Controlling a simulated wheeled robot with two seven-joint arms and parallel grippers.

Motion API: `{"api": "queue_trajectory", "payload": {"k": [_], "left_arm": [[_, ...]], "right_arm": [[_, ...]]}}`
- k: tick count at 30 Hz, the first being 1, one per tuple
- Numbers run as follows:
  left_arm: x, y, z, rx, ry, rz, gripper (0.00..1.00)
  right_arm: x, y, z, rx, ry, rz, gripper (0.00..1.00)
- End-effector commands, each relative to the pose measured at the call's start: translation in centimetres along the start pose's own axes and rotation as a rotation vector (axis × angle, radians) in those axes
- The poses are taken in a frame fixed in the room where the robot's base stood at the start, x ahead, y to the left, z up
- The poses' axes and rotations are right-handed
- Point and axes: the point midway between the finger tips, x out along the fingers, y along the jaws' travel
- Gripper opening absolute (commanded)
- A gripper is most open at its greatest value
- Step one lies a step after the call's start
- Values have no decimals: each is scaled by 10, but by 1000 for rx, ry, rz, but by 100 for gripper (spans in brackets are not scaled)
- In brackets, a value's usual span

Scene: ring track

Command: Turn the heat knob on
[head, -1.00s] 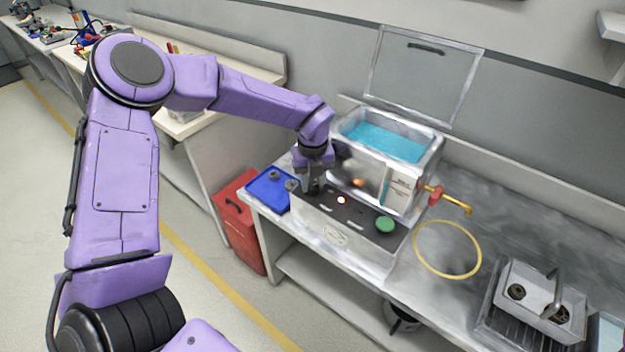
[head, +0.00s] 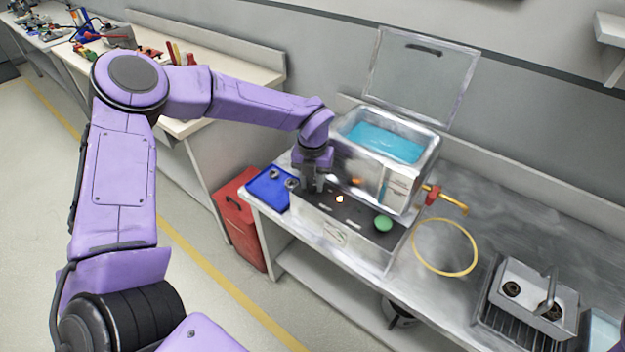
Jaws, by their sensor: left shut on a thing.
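The heat knob is hidden or too small to make out under my left gripper (head: 313,187), at the left end of the dark control panel (head: 352,212). My left gripper points down there, its jaws shut on what seems to be the knob. The panel fronts a steel bath (head: 420,168) of blue liquid (head: 384,142), with its lid (head: 422,75) raised. A small light (head: 339,198) glows on the panel, and a green button (head: 383,223) is at its right end. My right gripper is not in view.
A blue tray (head: 268,189) with small dark parts lies left of the panel. A red-handled tap with a brass spout (head: 452,203) sticks out on the right. A yellow ring (head: 417,254) lies on the steel bench, and a metal basket unit (head: 527,296) stands farther right.

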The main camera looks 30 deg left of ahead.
Motion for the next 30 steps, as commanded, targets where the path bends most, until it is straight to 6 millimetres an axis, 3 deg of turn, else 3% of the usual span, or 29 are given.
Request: {"api": "queue_trajectory", "payload": {"k": [7, 8, 10, 20, 23, 30], "left_arm": [[0, 0, 0, 1, -2, 0, 2], [0, 0, 0, 1, -2, 0, 36], [0, 0, 0, 1, -2, 0, 58], [-3, 0, 0, -1, -2, -1, 58], [-17, 0, 1, -1, -4, -2, 58], [-74, 0, 1, -2, -5, -2, 58]], "right_arm": [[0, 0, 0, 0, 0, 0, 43], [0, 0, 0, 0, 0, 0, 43], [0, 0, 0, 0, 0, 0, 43], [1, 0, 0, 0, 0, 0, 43], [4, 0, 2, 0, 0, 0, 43], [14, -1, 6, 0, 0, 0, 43]]}}
